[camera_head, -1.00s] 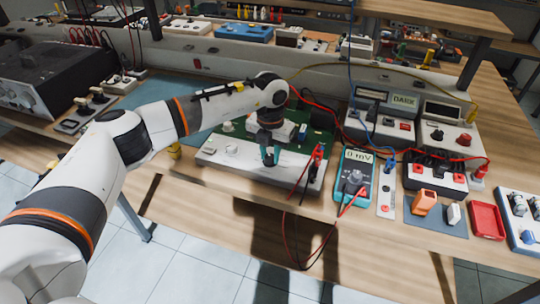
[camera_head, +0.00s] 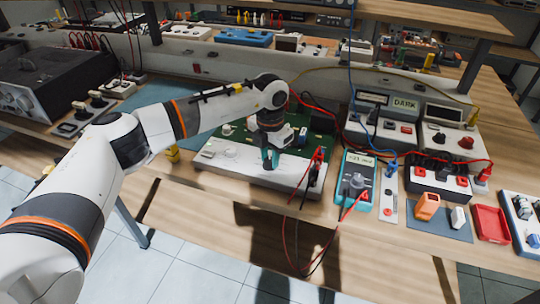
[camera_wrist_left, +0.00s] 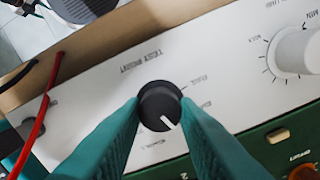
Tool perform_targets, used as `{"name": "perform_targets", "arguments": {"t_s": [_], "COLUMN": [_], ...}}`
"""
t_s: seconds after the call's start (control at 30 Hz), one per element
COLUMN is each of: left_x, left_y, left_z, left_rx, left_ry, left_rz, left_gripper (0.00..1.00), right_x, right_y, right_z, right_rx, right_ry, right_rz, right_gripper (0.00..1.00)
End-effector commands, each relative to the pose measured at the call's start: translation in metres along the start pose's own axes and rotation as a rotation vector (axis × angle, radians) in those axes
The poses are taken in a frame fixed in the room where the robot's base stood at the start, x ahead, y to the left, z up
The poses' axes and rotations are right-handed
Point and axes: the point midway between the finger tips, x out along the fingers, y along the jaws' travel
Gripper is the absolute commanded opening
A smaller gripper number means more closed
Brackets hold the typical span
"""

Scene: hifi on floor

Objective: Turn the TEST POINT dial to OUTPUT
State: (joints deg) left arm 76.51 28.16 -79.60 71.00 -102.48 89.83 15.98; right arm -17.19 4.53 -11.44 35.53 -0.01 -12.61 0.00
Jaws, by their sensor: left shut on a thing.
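The TEST POINT dial (camera_wrist_left: 160,105) is a round black knob with a white pointer line, on a white panel (camera_wrist_left: 110,75) whose lettering reads upside down in the left wrist view. My left gripper (camera_wrist_left: 160,112) has its teal fingers shut on the dial, one on each side. The pointer line aims toward the lower right of that view. Small position labels sit around the dial, partly hidden by the fingers and too blurred to read surely. In the head view my left gripper (camera_head: 270,158) reaches down onto the white-fronted unit (camera_head: 228,158), hiding the dial. My right gripper does not show.
A larger white knob (camera_wrist_left: 298,50) stands right of the dial in the wrist view. Red and black leads run from the unit's right end to a teal multimeter (camera_head: 356,180). An orange block (camera_head: 427,206) and red tray (camera_head: 490,223) lie farther right.

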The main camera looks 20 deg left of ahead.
Motion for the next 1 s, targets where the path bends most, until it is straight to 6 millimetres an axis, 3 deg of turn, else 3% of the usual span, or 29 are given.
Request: {"name": "perform_targets", "arguments": {"t_s": [0.07,0.1,0.2,0.57,0.73,1.0], "left_x": [-0.001,-0.001,-0.001,-0.005,-0.029,-0.087], "left_y": [0.000,0.000,0.000,0.000,-0.001,0.000], "left_z": [-0.001,-0.001,-0.001,-0.001,-0.001,-0.001], "left_rx": [-0.001,-0.001,-0.002,-0.002,-0.002,-0.002], "left_ry": [0.005,0.005,0.004,0.002,0.005,0.006], "left_rz": [0.000,0.000,0.000,0.000,-0.001,-0.001], "left_gripper": [0.05,0.32,0.49,0.49,0.49,0.49], "right_x": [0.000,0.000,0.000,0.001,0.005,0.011], "right_y": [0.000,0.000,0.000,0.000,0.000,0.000], "right_z": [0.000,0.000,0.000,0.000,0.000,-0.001], "right_rx": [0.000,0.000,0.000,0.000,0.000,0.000], "right_ry": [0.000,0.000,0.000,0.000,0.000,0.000], "right_rz": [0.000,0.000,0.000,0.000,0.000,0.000], "right_gripper": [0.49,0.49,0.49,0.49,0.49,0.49]}}
